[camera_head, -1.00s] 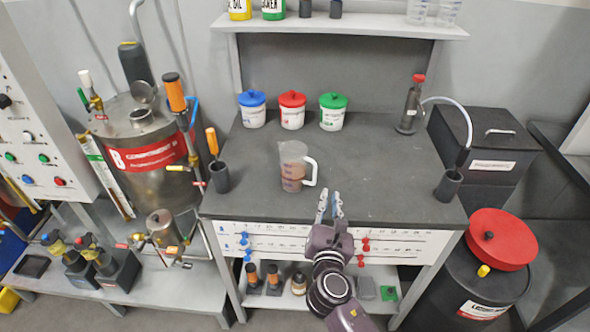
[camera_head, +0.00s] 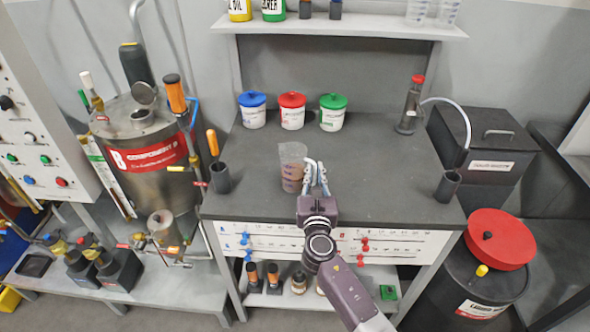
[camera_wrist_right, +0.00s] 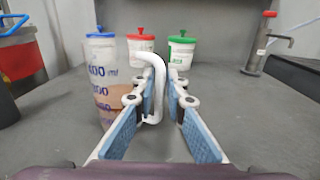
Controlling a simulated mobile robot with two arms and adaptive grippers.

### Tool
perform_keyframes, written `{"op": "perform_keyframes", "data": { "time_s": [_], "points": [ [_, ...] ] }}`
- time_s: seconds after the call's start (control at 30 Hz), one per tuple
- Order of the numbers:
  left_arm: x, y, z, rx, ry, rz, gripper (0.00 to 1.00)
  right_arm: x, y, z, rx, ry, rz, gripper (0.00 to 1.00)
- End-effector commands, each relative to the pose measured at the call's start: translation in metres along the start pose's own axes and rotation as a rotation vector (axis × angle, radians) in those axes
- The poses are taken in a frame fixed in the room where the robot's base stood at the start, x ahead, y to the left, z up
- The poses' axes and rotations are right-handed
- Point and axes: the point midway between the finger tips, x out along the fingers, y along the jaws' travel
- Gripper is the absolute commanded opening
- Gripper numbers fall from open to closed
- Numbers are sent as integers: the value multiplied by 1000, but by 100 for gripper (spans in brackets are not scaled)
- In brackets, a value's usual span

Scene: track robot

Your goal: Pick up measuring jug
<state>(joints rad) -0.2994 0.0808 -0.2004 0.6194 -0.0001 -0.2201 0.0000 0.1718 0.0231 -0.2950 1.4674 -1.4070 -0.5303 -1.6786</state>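The measuring jug (camera_head: 291,167) is clear with purple markings and holds something brownish. It stands upright on the grey bench top. Its white handle faces right and shows large in the right wrist view (camera_wrist_right: 152,82). My right gripper (camera_head: 316,172) is at the handle side of the jug. In the wrist view its two blue-padded fingers (camera_wrist_right: 168,100) are apart, and the handle stands between them, nearer the left finger. I cannot tell whether that finger touches it. In the head view the gripper covers part of the handle. My left gripper is not in view.
Tubs with blue (camera_head: 252,110), red (camera_head: 292,111) and green (camera_head: 333,112) lids stand behind the jug. A black cup with an orange-handled tool (camera_head: 220,178) is to its left. A pump bottle (camera_head: 410,108) and black holder (camera_head: 447,186) are at right. The bench right of the jug is clear.

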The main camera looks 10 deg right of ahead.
Motion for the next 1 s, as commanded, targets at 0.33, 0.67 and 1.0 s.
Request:
{"op": "perform_keyframes", "data": {
  "time_s": [0.33,0.67,1.0],
  "points": [
    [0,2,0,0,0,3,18,0,0,0,1,0,0,0],
    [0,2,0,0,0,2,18,0,0,1,2,-2,0,0],
    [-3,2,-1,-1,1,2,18,0,0,7,3,-2,-1,0]
  ]
}}
